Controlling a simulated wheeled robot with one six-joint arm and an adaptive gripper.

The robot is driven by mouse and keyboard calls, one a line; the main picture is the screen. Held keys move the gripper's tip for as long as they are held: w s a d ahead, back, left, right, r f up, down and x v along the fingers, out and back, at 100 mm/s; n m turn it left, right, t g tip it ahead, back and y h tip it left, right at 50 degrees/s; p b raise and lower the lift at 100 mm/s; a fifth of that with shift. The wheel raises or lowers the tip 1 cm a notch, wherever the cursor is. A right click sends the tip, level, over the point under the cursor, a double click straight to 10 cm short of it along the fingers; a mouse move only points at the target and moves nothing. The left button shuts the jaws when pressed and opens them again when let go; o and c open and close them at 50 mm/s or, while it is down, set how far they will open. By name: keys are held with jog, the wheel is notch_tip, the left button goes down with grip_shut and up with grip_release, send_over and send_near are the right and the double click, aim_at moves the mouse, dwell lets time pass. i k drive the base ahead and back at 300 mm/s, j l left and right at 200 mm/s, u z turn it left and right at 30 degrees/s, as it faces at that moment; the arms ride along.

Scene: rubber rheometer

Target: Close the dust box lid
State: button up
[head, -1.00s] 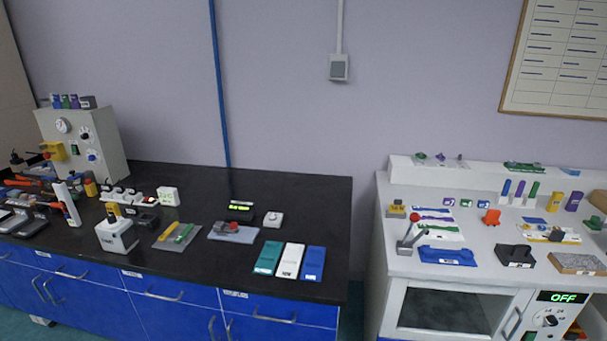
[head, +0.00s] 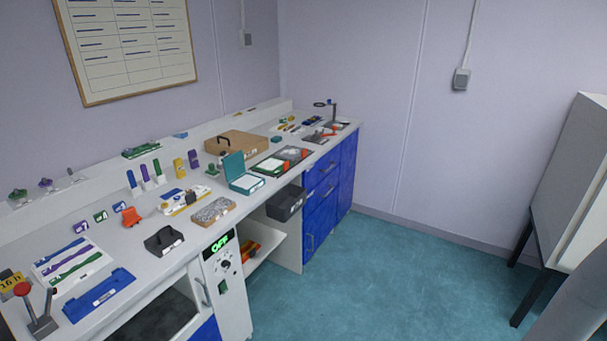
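A small teal box (head: 245,184) with a pale inside stands on the white counter (head: 150,243), right of the picture's middle-left. Its teal lid (head: 233,166) stands raised at the back, so the box is open. I see no readable label on it, so I cannot tell for sure that it is the dust box. A dark grey open bin (head: 287,203) sits below the counter to its right; no lid shows on it. My gripper is not in view.
A cardboard box (head: 236,144) stands behind the teal box. A green "OFF" display (head: 221,242) is on the counter front. The teal floor (head: 370,270) in front is clear.

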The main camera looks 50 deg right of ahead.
aim_at(234, 166)
jog(key=z, duration=0.75)
jog(key=i+l+u, duration=0.1)
jog(key=l, duration=0.2)
jog(key=i+l+u, duration=0.1)
jog(key=l, duration=0.25)
jog(key=i+l+u, duration=0.15)
jog(key=l, duration=0.15)
jog(key=i+l+u, duration=0.1)
jog(key=l, duration=0.25)
